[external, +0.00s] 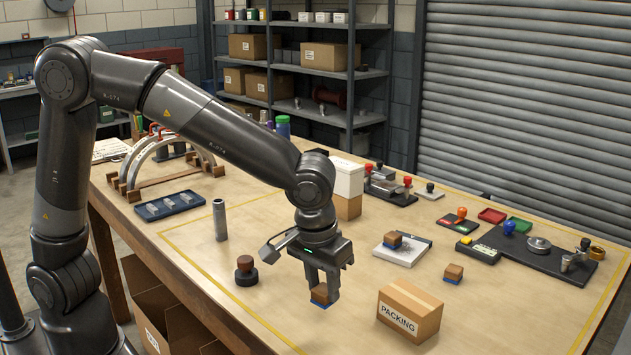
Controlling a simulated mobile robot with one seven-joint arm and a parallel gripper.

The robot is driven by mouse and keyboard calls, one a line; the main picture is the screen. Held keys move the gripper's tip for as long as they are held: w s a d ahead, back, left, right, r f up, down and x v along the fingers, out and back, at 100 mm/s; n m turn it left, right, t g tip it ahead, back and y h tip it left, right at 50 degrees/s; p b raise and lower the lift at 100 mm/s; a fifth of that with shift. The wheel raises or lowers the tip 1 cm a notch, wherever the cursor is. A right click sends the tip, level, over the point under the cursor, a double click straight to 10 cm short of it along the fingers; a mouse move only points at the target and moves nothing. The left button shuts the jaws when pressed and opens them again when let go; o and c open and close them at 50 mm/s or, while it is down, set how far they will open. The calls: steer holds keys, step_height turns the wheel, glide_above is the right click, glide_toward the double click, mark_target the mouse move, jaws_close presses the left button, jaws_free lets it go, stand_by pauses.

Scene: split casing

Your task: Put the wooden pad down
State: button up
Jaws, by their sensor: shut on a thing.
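My gripper (322,287) points down over the front middle of the bench and is shut on a small wooden pad (320,294) with a blue underside. The pad is at or just above the bench top; I cannot tell whether it touches. A similar wooden pad (453,273) with a blue underside rests on the bench to the right, behind the packing box. Another one (393,240) sits on a white slab (405,252) further back.
A cardboard packing box (410,312) stands right of my gripper. A dark round base with a brown knob (245,268) and a grey cylinder (219,220) stand to the left. A blue tray (169,206) and arched frames lie farther left. The bench (270,305) is bare around my gripper's left.

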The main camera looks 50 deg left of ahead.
steer(key=s+d+r, duration=0.2)
steer(key=s+r, duration=0.1)
steer(key=s, duration=0.2)
steer(key=m, duration=0.1)
glide_above(416, 245)
steer(key=f, duration=0.4)
steer(key=shift+s+f, duration=0.25)
steer(key=shift+s, duration=0.15)
steer(key=shift+w+f, duration=0.1)
steer(key=shift+f, duration=1.95)
steer(key=shift+f, duration=0.15)
steer(key=o, duration=1)
steer(key=shift+c, duration=0.2)
